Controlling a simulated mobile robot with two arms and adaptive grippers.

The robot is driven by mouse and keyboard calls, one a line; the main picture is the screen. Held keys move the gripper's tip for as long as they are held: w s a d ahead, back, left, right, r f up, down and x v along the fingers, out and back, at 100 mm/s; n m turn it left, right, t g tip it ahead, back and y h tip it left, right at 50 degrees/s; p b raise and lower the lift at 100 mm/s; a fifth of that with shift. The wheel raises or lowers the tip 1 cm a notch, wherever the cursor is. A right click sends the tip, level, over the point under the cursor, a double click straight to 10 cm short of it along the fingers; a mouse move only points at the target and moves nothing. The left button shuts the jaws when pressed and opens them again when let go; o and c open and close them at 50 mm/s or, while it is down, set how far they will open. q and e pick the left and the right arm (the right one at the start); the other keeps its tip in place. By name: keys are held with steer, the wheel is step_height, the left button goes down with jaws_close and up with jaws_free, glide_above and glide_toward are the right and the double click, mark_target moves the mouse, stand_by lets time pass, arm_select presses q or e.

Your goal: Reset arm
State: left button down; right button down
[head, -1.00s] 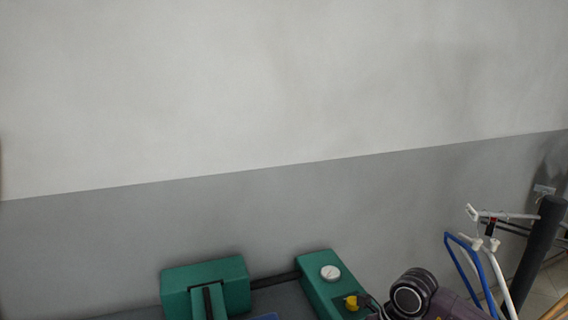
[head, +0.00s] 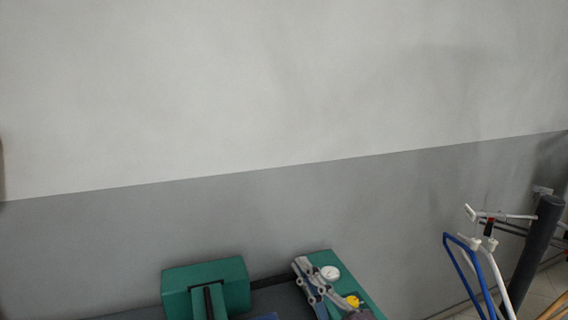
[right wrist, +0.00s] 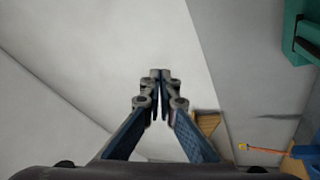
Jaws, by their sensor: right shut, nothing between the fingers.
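My right gripper (head: 304,277) shows at the bottom centre of the head view, in front of the green machine part with the white dial. In the right wrist view its two fingers (right wrist: 160,76) meet at the tips, with nothing between them. My left gripper is in neither view.
A green machine part (head: 349,276) with a white dial and a yellow knob stands at the bottom, beside another green block (head: 228,271). The two-tone grey wall behind is bare.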

steer(key=s+d+f+m+g+h, duration=0.3)
steer(key=d+f+m+h, duration=0.4)
steer(key=f, duration=0.3)
steer(key=s+d+f+m+g+h, duration=0.2)
steer(key=d+f+m+h, duration=0.45)
steer(key=d+f, duration=0.3)
steer(key=s+f+m+g+y, duration=0.1)
steer(key=s+f+m+g, duration=0.1)
steer(key=s+f+g, duration=0.65)
steer(key=s+f+m+g+y, duration=0.15)
steer(key=s+f, duration=0.35)
steer(key=s, duration=0.9)
step_height(320, 180, down, 29)
steer(key=s+g+b, duration=0.1)
steer(key=b, duration=0.2)
steer(key=s+d+f+g+b, duration=0.1)
steer(key=s+d+f+b, duration=0.1)
steer(key=s+f, duration=1.5)
step_height(320, 180, down, 2)
steer(key=shift+s+d+f+g+h, duration=0.1)
steer(key=shift+s+d+g+h, duration=0.25)
steer(key=shift+d, duration=0.2)
